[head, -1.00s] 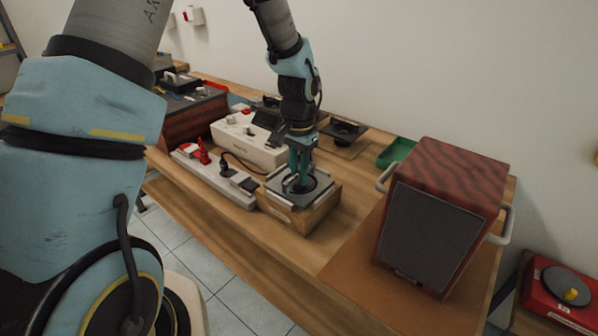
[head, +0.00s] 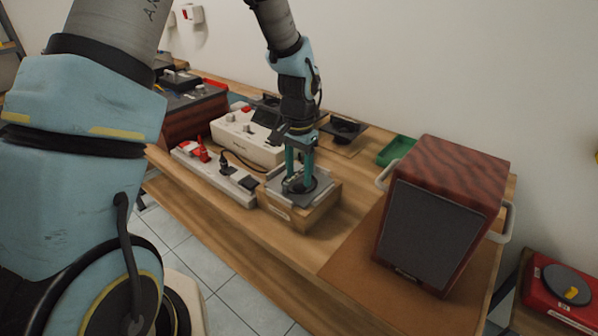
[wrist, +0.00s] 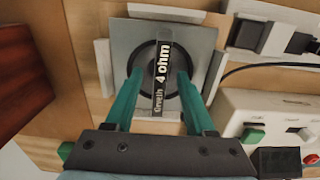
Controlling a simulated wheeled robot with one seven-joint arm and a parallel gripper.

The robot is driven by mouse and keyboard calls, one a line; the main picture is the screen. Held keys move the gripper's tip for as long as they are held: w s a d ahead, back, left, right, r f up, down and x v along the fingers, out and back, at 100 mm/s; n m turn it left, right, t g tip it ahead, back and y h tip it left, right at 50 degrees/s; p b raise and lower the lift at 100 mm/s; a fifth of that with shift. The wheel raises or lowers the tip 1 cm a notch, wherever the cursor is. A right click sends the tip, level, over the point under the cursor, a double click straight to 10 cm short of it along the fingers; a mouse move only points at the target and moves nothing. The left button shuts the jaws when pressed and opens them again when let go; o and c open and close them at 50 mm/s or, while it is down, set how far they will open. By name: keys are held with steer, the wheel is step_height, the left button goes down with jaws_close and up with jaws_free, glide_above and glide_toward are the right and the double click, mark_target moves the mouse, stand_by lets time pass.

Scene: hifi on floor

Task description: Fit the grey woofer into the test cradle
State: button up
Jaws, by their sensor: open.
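The grey woofer (head: 305,201) has a square grey plate and a black round middle. It lies in the test cradle (head: 322,212), a wooden block at the table's front edge. In the wrist view the woofer's plate (wrist: 126,36) lies between the pale strips of the cradle (wrist: 103,66) and looks square to them. A black bar labelled "4 ohm" crosses its middle. My gripper (head: 299,187) is open over the woofer. Its teal fingers stand on either side of the bar, with gaps visible in the wrist view (wrist: 158,88). How deep the plate sits is hard to tell.
A white power strip (head: 213,174) and a white tester (head: 240,140) stand left of the cradle. A dark wooden speaker cabinet (head: 432,235) stands to the right. Behind are a black speaker part (head: 342,130) and a green tray (head: 395,151). Bare tabletop lies between cradle and cabinet.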

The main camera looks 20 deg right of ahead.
step_height(320, 180, up, 11)
steer(key=b, duration=0.1)
steer(key=shift+b, duration=0.3)
step_height(320, 180, up, 8)
steer(key=p, duration=0.6)
steer(key=shift+p, duration=0.35)
steer(key=shift+f, duration=0.1)
steer(key=s+a+f+n, duration=0.1)
steer(key=a+n, duration=0.4)
steer(key=a, duration=1)
steer(key=s+a+f+n+t, duration=0.1)
steer(key=a+n, duration=0.5)
steer(key=a, duration=0.9)
steer(key=shift+s+f+t, duration=0.3)
steer(key=shift+s+f, duration=0.2)
steer(key=shift+s, duration=0.4)
